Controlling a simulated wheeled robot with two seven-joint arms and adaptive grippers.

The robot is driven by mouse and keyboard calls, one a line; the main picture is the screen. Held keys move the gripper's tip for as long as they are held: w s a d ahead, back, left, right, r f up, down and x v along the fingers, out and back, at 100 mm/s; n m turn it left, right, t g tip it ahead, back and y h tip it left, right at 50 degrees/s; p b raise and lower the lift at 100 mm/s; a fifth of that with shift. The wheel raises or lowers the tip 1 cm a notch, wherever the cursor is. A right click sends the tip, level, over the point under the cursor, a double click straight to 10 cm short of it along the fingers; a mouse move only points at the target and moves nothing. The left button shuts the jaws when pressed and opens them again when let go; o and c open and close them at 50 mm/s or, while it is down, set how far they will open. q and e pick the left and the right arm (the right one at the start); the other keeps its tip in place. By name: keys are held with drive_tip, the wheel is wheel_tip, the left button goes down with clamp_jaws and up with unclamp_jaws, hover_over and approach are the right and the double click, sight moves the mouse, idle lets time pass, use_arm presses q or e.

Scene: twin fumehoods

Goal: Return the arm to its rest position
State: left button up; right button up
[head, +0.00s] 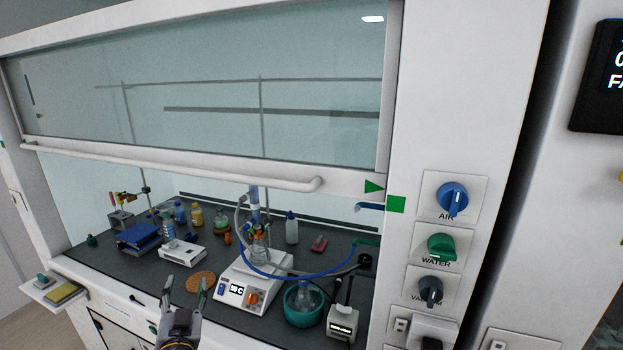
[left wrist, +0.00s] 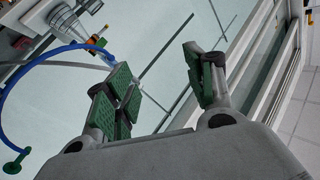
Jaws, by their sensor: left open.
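My left gripper (head: 185,291) shows at the bottom of the head view, in front of the fume hood's opening, with its fingers pointing up and apart. In the left wrist view its fingers (left wrist: 165,85) with green pads are spread, and nothing is between them. Behind the fingers that view shows the hood's pale glass and frame. My right gripper is in neither view.
The hood's sash (head: 200,90) is raised, with a white handle bar (head: 180,168) along its lower edge. Inside stand a hotplate stirrer (head: 253,284) with glassware, a teal bowl (head: 291,312) and several bottles. Control knobs (head: 452,198) are on the right post.

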use_arm(q)
drive_tip(key=s+a+f+n+g, duration=0.2)
drive_tip(key=s+f+g, duration=0.25)
drive_tip(key=f, duration=0.35)
drive_tip(key=s+d+f+m+g+h, duration=0.25)
drive_tip(key=s+d+f+g, duration=0.25)
drive_tip(key=s+f, duration=0.3)
drive_tip(key=s+d+f+m+g+h, duration=0.1)
drive_tip(key=s+d+f+g+h, duration=0.2)
drive_tip(key=s+d+f+g, duration=0.5)
drive_tip(key=s+a+f+t+b, duration=0.1)
drive_tip(key=s+f, duration=0.1)
drive_tip(key=f, duration=1.4)
drive_tip(key=s+a+f+b, duration=0.1)
drive_tip(key=s+a+f, duration=0.15)
drive_tip(key=f, duration=1.35)
drive_tip(key=s+a+f, duration=0.1)
drive_tip(key=s+f, duration=1)
drive_tip(key=s+a+f+g+b, duration=0.1)
drive_tip(key=s+a+f, duration=0.1)
drive_tip(key=s+f, duration=0.9)
drive_tip(key=shift+s+a+f+b, duration=0.25)
drive_tip(key=shift+s+b, duration=0.05)
drive_tip(key=shift+s, duration=0.15)
